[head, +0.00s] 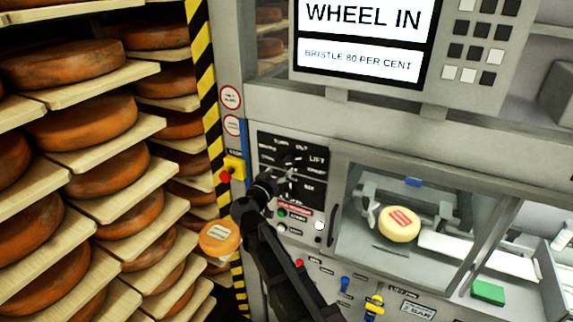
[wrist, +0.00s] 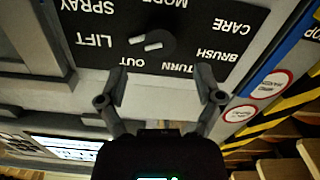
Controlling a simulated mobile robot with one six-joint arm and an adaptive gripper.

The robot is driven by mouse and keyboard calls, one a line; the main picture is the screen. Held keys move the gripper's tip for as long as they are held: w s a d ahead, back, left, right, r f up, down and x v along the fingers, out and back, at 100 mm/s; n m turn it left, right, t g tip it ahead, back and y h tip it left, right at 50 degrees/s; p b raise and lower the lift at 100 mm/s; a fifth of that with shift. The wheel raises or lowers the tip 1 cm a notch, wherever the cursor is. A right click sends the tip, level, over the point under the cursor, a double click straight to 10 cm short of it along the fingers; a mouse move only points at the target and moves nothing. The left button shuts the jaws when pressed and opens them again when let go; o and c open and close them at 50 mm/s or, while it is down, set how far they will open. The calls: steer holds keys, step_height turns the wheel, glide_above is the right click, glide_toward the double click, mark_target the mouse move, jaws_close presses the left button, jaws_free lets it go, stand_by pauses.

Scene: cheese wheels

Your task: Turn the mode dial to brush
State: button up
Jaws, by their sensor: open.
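The mode dial (wrist: 160,44) is a round black knob with white marks on a black panel (wrist: 215,70). In the wrist view, upside down, its white mark lies toward the LIFT label (wrist: 95,41). The BRUSH label (wrist: 218,55) is on the other side of the knob. My gripper (wrist: 162,82) is open, its two fingers spread just below the dial in that view, with nothing between them. Whether a finger touches the panel I cannot tell. In the head view my gripper (head: 280,183) is in front of the dial panel (head: 268,141) and partly hides it.
Shelves of orange cheese wheels (head: 82,124) stand at left, beside a yellow-black striped post (head: 204,75). A red button on a yellow box (head: 234,168) is close left of my gripper. A windowed chamber at right holds a pale cheese wheel (head: 399,224). A screen (head: 362,50) reads WHEEL IN.

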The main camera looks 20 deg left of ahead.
mark_target(287, 163)
steer(key=shift+w, duration=2.6)
steer(key=c, duration=1.1)
